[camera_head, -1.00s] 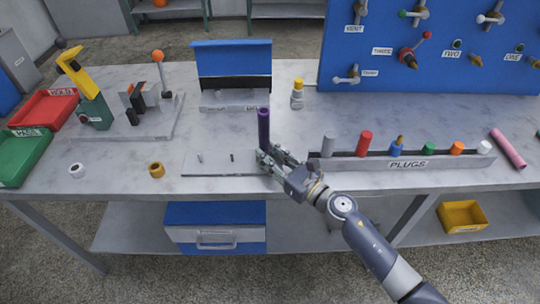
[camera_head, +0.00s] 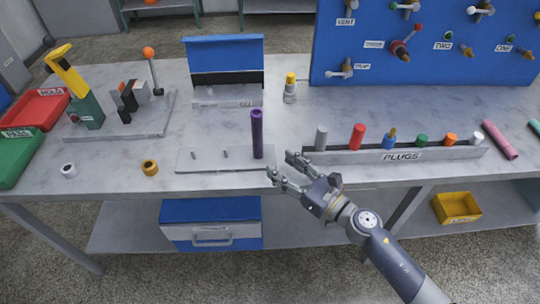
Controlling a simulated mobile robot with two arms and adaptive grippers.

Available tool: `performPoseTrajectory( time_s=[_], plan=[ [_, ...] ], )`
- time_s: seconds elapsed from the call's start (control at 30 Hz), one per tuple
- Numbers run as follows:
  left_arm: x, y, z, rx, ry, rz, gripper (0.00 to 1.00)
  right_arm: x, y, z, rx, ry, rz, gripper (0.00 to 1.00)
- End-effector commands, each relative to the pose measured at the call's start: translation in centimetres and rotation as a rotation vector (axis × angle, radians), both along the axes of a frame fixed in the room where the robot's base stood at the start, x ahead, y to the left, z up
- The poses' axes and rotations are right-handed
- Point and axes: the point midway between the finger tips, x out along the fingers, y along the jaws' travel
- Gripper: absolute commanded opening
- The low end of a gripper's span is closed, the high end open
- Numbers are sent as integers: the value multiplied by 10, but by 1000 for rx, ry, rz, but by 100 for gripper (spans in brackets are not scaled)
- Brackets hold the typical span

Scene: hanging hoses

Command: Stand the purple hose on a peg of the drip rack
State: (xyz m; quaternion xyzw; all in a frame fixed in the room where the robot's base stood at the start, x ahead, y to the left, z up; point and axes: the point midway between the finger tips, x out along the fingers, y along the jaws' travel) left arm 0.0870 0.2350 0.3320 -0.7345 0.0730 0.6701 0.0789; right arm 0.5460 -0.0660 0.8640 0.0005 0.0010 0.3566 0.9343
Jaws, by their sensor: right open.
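The purple hose (camera_head: 257,134) stands upright at the right end of the drip rack (camera_head: 226,165), a low flat grey plate on the bench. The peg under the hose is hidden. Two short bare pegs show to its left, a left peg (camera_head: 194,155) and a middle peg (camera_head: 225,153). My right gripper (camera_head: 279,167) is open and empty, in front and to the right of the hose, apart from it. My left gripper is not in view.
A plugs rack (camera_head: 395,156) with several coloured plugs stands to the right. A pink hose (camera_head: 500,139) lies beyond it. A blue-lidded box (camera_head: 226,92) and a yellow-capped bottle (camera_head: 290,88) stand behind.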

Motion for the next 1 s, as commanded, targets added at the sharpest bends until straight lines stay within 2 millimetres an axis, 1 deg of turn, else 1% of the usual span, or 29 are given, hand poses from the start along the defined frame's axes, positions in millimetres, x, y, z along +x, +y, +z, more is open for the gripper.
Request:
performPoseTrajectory(
  time_s=[0.03,0.1,0.3,0.43,1.0],
  plan=[
    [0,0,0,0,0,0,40,-9,-6,-1,0,3,1,47],
    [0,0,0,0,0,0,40,-17,-14,0,1,1,1,47],
    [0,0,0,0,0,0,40,-31,-27,2,3,-3,0,47],
    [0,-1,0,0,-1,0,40,-33,-29,3,2,-6,2,47],
    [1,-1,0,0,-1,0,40,-33,-29,4,3,-6,1,47]
  ],
)
